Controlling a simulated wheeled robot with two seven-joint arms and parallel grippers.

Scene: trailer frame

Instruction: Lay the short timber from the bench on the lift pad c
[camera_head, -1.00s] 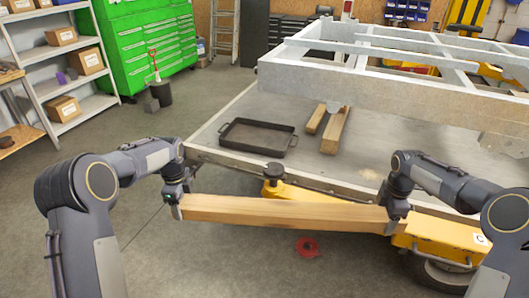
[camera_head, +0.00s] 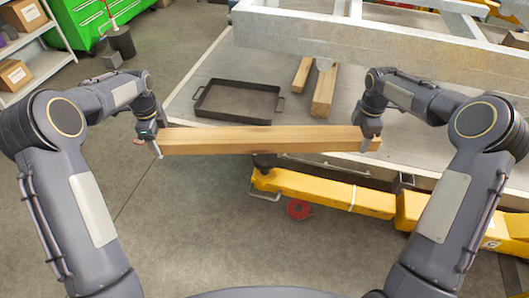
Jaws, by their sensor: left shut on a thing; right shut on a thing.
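The short timber (camera_head: 265,139) is a pale wooden beam held level in the air across the middle of the view. My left gripper (camera_head: 157,145) is shut on its left end. My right gripper (camera_head: 370,138) is shut on its right end. I cannot tell the height gap between timber and pad.
A grey metal frame (camera_head: 350,50) stands above the deck. A red disc (camera_head: 298,209) is by the jack. Shelving and a green cabinet stand at upper left. Floor at left is clear.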

